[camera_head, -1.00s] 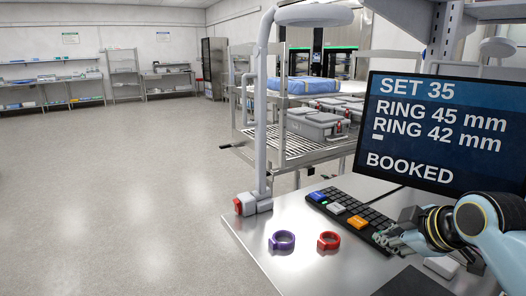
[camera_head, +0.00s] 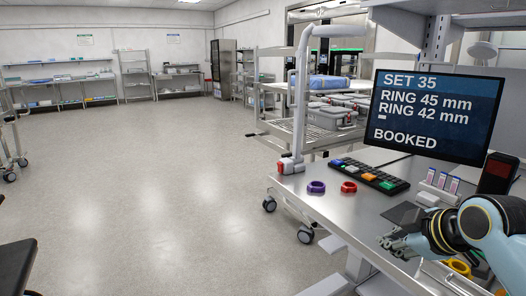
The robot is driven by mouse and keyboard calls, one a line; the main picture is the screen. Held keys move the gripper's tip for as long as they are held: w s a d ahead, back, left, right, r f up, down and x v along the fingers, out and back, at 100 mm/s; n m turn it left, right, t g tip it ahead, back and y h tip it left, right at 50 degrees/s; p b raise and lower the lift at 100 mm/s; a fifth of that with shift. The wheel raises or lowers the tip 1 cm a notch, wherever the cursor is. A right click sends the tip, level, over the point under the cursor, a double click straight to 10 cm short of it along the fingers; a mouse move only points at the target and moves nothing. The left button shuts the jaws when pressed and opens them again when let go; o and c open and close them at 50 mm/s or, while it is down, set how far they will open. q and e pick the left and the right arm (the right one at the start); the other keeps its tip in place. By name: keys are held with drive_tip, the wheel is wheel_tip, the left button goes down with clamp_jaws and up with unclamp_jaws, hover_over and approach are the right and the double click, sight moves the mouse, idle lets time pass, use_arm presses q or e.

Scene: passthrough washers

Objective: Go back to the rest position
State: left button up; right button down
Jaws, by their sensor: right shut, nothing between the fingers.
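My right gripper (camera_head: 393,243) is at the lower right, above the front part of the steel table (camera_head: 328,208). It is shut, with nothing visible in it. The purple ring (camera_head: 316,187) and the red ring (camera_head: 349,187) lie on the table, left of and beyond the gripper, apart from it. The keyboard (camera_head: 372,175) with coloured keys lies behind the rings. The monitor (camera_head: 435,115) reads SET 35, RING 45 mm, RING 42 mm, BOOKED. My left gripper is out of view.
A lamp post (camera_head: 299,95) rises at the table's left corner. A wire rack with grey boxes (camera_head: 328,117) stands behind. A black handheld device (camera_head: 497,174) stands at right. A yellow ring (camera_head: 458,267) is partly hidden under my arm. Open floor (camera_head: 150,190) lies left.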

drive_tip(key=s+d+f+m+g+b, duration=0.1)
drive_tip(key=s+f+g+b, duration=0.15)
drive_tip(key=s+f, duration=0.75)
drive_tip(key=s+d+f+m+g+h+b, duration=0.1)
drive_tip(key=s+f+b, duration=0.3)
drive_tip(key=f, duration=1.2)
drive_tip(key=s+f+m+g+b, duration=0.1)
drive_tip(key=s+f+g+b, duration=0.15)
drive_tip(key=s+f, duration=0.8)
use_arm(q)
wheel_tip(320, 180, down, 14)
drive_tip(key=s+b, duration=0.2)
drive_tip(key=b, duration=0.3)
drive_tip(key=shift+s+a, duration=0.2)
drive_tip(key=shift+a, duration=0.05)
use_arm(e)
drive_tip(key=s+d+f+m+g+h, duration=0.1)
drive_tip(key=s+f+m, duration=0.3)
drive_tip(key=s+f, duration=0.7)
drive_tip(key=s+d+f+m+g, duration=0.1)
drive_tip(key=s+f+m, duration=0.3)
drive_tip(key=s+f, duration=0.7)
drive_tip(key=shift+s+d+h, duration=0.4)
drive_tip(key=shift+s+d, duration=0.05)
drive_tip(key=shift+s, duration=2.1)
